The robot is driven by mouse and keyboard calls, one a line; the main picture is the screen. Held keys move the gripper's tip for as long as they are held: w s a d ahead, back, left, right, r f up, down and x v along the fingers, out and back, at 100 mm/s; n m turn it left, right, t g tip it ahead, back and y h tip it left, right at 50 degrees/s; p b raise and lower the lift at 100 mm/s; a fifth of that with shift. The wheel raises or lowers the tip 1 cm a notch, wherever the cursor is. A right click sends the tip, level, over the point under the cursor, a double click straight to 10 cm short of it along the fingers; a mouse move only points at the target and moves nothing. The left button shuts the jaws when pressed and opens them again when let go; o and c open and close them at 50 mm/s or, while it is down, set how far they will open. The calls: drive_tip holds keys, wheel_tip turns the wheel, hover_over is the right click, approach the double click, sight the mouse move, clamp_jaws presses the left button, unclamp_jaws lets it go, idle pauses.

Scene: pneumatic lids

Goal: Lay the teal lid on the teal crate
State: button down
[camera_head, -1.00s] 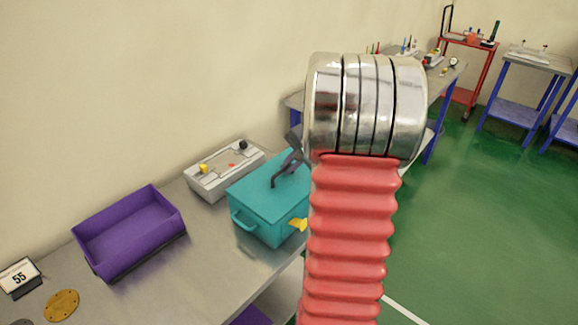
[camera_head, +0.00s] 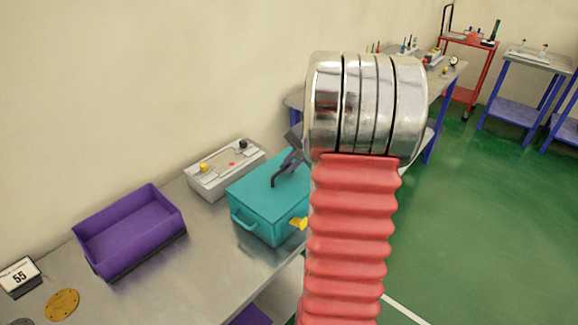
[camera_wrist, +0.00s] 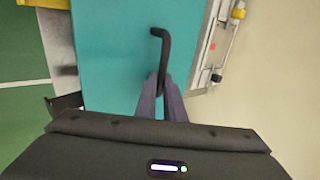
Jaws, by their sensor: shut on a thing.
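The teal crate (camera_head: 262,227) stands on the metal bench, its right side hidden behind my arm. The teal lid (camera_head: 262,193) lies over the crate's top, and no clear gap shows between them in the head view. The lid also fills the middle of the wrist view (camera_wrist: 115,60), with a dark bent handle (camera_wrist: 163,50) on it. My gripper (camera_wrist: 161,88) is shut on this handle. In the head view my gripper (camera_head: 291,160) shows only partly beside my arm. Whether the lid is fully seated on the hidden side cannot be told.
A purple open bin (camera_head: 130,230) stands to the left on the bench. A grey control box (camera_head: 225,170) with yellow and black knobs is close behind the crate. A number 55 sign (camera_head: 19,277) and a brass disc (camera_head: 62,304) lie at the left. A yellow part (camera_head: 299,224) juts near the crate's front.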

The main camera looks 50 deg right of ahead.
drive_tip(key=shift+f, duration=0.25)
idle(0.4)
drive_tip(key=c, duration=1.8)
unclamp_jaws()
drive_tip(key=shift+f, duration=0.1)
drive_tip(key=shift+v, duration=3.55)
drive_tip(key=v, duration=1.3)
drive_tip(key=shift+s+r, duration=0.25)
drive_tip(key=shift+r, duration=0.05)
